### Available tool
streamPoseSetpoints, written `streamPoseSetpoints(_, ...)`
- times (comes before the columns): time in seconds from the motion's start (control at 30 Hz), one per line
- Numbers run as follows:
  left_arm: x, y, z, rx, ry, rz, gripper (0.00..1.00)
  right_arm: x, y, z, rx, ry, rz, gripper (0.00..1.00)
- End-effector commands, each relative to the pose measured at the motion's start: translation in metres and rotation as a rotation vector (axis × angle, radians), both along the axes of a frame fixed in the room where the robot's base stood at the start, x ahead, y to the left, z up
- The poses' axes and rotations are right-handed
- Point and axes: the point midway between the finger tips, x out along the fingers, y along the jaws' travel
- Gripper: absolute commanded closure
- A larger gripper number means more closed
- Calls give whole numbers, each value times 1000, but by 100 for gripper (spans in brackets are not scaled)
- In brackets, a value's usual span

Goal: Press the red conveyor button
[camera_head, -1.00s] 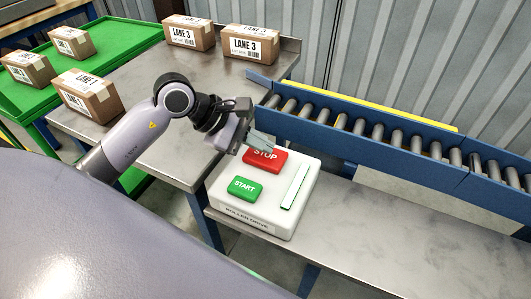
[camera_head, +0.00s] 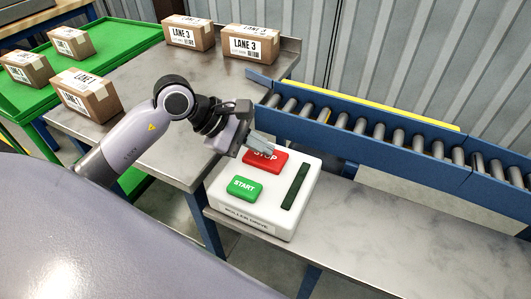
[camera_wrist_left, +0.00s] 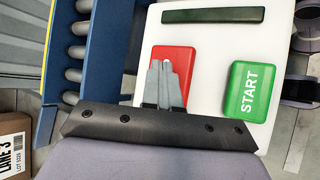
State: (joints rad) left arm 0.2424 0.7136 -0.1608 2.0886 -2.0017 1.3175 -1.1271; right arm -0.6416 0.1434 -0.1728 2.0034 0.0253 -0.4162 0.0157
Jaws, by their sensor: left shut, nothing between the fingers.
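The red STOP button (camera_head: 265,161) sits on the white roller drive control box (camera_head: 262,216), at its back left. In the wrist view the red button (camera_wrist_left: 185,56) is partly hidden behind my fingers. My left gripper (camera_head: 261,143) is shut and empty, with its fingertips over the back part of the red button. In the wrist view its closed fingertips (camera_wrist_left: 161,66) overlap the button; whether they touch it I cannot tell. The green START button (camera_head: 241,188) is in front of the red one. A dark indicator strip (camera_head: 295,187) lies on the box's right. My right gripper is not in view.
A blue roller conveyor (camera_head: 390,138) runs behind the box to the right. LANE 3 cartons (camera_head: 250,43) stand on the metal table at the back. LANE 1 cartons (camera_head: 86,96) are at the left, some on a green tray (camera_head: 120,42). The bench right of the box is clear.

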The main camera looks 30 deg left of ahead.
Motion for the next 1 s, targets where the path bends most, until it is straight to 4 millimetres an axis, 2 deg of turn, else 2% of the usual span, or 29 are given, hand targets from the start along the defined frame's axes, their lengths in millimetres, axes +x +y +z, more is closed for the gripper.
streamPoseSetpoints(0.47,0,0,-3,2,4,0,100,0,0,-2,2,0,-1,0)
streamPoseSetpoints(0.83,0,0,15,3,2,-1,100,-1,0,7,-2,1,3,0)
streamPoseSetpoints(1.0,0,0,17,2,3,-1,100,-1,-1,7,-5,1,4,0)
